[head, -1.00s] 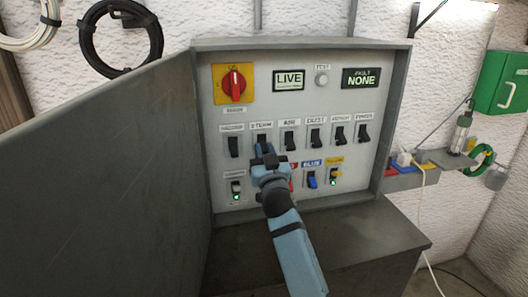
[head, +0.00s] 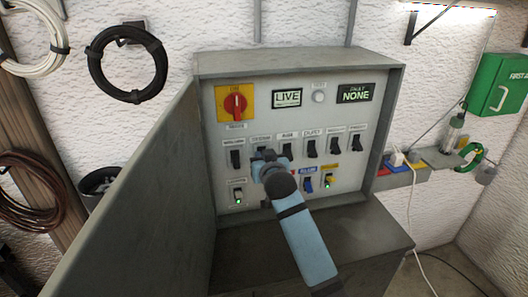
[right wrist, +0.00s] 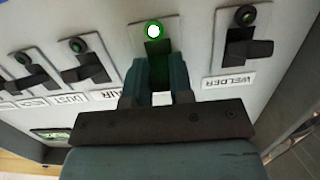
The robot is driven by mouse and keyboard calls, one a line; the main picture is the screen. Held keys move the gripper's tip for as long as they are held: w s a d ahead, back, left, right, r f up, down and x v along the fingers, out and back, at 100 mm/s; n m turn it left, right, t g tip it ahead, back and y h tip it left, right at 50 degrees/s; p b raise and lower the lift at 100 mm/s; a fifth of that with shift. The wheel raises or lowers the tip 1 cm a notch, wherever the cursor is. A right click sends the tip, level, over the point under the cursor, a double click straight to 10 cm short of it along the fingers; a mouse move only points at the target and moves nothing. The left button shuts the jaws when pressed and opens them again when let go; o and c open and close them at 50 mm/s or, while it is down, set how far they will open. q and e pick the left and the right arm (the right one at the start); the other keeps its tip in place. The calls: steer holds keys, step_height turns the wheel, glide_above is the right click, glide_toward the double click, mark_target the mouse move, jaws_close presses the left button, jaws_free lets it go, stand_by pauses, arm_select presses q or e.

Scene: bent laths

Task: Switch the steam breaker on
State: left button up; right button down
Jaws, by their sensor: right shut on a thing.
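The grey panel (head: 222,130) has a row of black breakers under labels. The label above my right gripper (head: 266,157) reads like STEAM (head: 261,138). In the right wrist view, where the panel appears upside down, my right gripper (right wrist: 158,80) is shut on the steam breaker (right wrist: 158,48), a black lever between WELDER and AIR. The lamp (right wrist: 153,31) by this breaker glows green; the neighbouring lamps are dark. The fingers hide much of the lever, so its exact tilt is hard to see. My left gripper is out of view.
The welder breaker (head: 236,159) and air breaker (head: 287,150) stand close on either side. The open cabinet door (head: 150,190) stands at left.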

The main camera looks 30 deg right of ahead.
steer(key=shift+w+r+g+y, duration=0.1)
steer(key=shift+r+g+y, duration=0.3)
steer(key=shift+g, duration=0.6)
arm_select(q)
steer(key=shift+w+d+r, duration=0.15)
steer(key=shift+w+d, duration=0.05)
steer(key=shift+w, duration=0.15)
arm_select(e)
steer(key=shift+r+g, duration=0.15)
steer(key=shift+g, duration=0.65)
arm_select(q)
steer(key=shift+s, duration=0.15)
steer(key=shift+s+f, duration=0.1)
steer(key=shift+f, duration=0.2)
arm_select(e)
steer(key=c, duration=1)
jaws_free()
steer(key=shift+w, duration=0.1)
arm_select(q)
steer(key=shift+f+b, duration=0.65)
steer(key=shift+b, duration=0.6)
arm_select(e)
steer(key=v, duration=1.3)
steer(key=shift+s+r, duration=0.25)
steer(key=shift+s, duration=0.1)
steer(key=shift+d, duration=0.1)
